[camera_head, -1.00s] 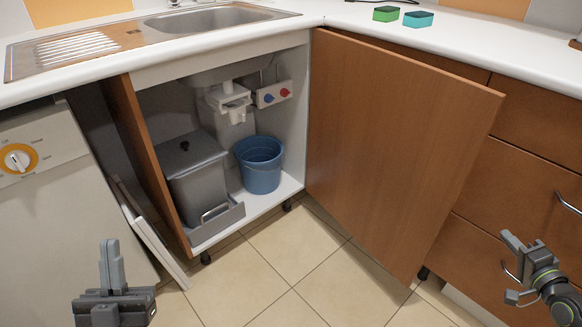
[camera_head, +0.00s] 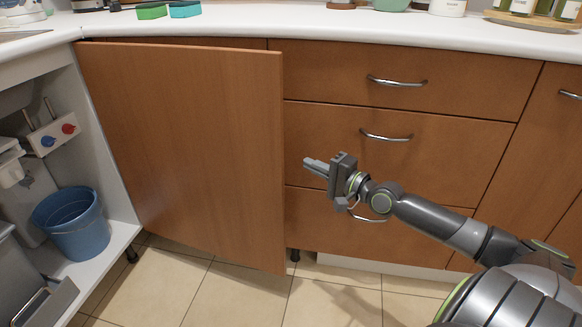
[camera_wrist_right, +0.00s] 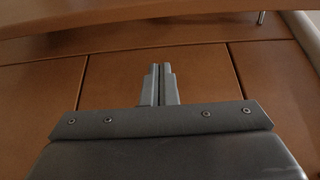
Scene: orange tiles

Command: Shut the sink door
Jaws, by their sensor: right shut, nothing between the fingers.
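The sink door (camera_head: 185,150) is a brown wooden panel. It stands wide open, hinged at its left edge beside the sink cabinet, and its free edge is on the right in front of the drawers. My right gripper (camera_head: 308,165) is shut and empty, pointing left, a little to the right of the door's free edge in the picture. I cannot tell the exact gap in depth. The right wrist view shows its closed fingers (camera_wrist_right: 159,72) against brown wooden panels. The open sink cabinet (camera_head: 98,170) shows at the left. My left gripper is not in view.
A blue bucket (camera_head: 75,225) stands inside the cabinet at the left. Drawers with metal handles (camera_head: 398,82) lie behind my right arm. Two sponges (camera_head: 152,11) are on the white countertop (camera_head: 300,22). Tiled floor (camera_head: 235,300) below the door is bare.

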